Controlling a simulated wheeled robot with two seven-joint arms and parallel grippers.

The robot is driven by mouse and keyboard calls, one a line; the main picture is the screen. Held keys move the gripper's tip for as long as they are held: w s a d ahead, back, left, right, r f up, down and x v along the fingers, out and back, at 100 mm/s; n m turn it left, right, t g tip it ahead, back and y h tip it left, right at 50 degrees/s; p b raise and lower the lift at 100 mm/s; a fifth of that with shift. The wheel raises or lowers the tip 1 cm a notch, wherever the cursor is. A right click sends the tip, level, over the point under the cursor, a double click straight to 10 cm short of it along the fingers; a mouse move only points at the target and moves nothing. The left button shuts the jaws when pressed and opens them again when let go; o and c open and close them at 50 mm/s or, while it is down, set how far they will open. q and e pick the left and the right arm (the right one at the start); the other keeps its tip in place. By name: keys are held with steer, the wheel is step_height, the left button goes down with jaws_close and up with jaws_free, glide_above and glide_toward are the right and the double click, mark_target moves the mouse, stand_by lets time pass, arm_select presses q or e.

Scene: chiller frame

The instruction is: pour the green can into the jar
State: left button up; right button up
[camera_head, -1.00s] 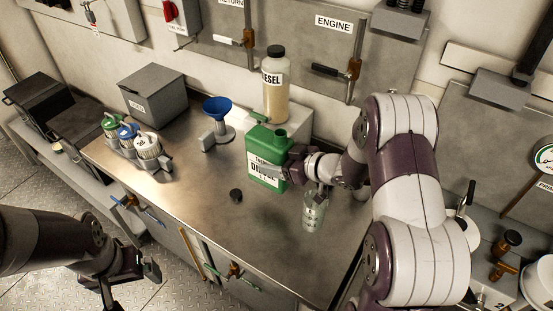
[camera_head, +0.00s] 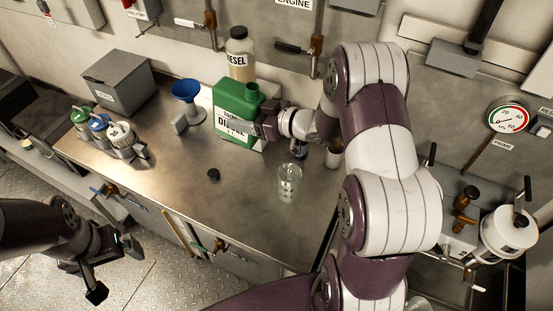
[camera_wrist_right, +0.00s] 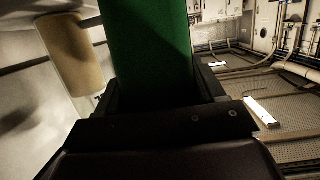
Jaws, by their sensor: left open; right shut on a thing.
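The green can (camera_head: 236,97), with a white diesel label, is upright with its open spout at the top right, in the head view. My right gripper (camera_head: 262,127) is shut on its right side. In the right wrist view the can (camera_wrist_right: 150,50) fills the space between the fingers. The clear jar (camera_head: 289,183) stands on the counter, in front and to the right of the can, apart from it. My left gripper (camera_head: 109,267) is open and empty, low at the left, off the counter's front edge. Whether the can touches the counter is unclear.
A blue funnel (camera_head: 186,91) on a stand, a labelled bottle (camera_head: 240,55) and a grey box (camera_head: 118,82) stand behind. Several lidded pots (camera_head: 122,136) sit at the left. A small black cap (camera_head: 213,175) lies on the counter. The counter front (camera_head: 225,210) is mostly clear.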

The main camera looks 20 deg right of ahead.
stand_by(0.6)
steer(key=shift+s+d+b, duration=0.1)
steer(key=shift+b, duration=0.25)
steer(key=shift+s+d+r+t+y+b, duration=0.5)
steer(key=shift+t+y+b, duration=0.2)
steer(key=shift+t+b, duration=0.3)
steer(key=shift+s+r, duration=0.1)
steer(key=shift+s+d+f+b, duration=0.15)
steer(key=shift+f+b, duration=0.1)
steer(key=shift+b, duration=0.65)
steer(key=shift+s+d+f+t+y+b, duration=0.15)
steer(key=shift+t+y+b, duration=0.4)
steer(key=shift+b, duration=0.35)
